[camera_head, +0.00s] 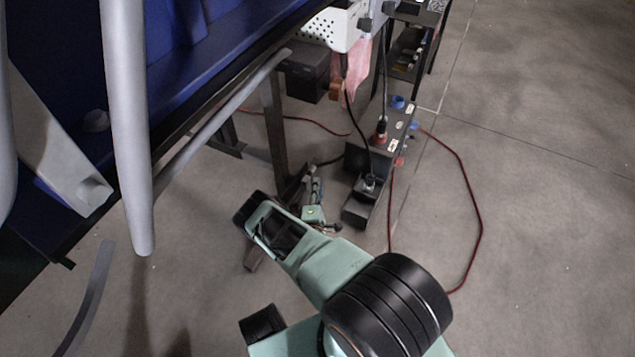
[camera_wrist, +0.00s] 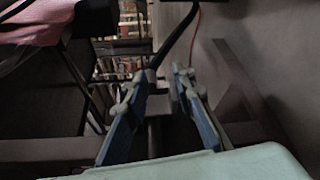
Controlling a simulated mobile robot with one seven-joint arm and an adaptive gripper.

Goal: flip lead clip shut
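My gripper (camera_wrist: 163,84) shows in the wrist view with its two blue-padded fingers apart. In the head view, my gripper (camera_head: 316,190) is small and low beside the black connector box (camera_head: 353,207), to its left. In the wrist view a black cable (camera_wrist: 178,42) runs down to the area behind the fingertips. A small grey block (camera_wrist: 173,100) shows in the gap between the fingers; I cannot tell whether they touch it. A black plug (camera_head: 369,184) with a cable sits on the box's near end. I cannot make out the lead clip clearly.
A red plug (camera_head: 380,132) stands farther along the box. Red cables (camera_head: 478,200) lie on the floor. The blue conveyor side (camera_head: 180,60) and a dark leg (camera_head: 274,125) stand left. A white perforated basket (camera_head: 333,30) is above. The floor at right is open.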

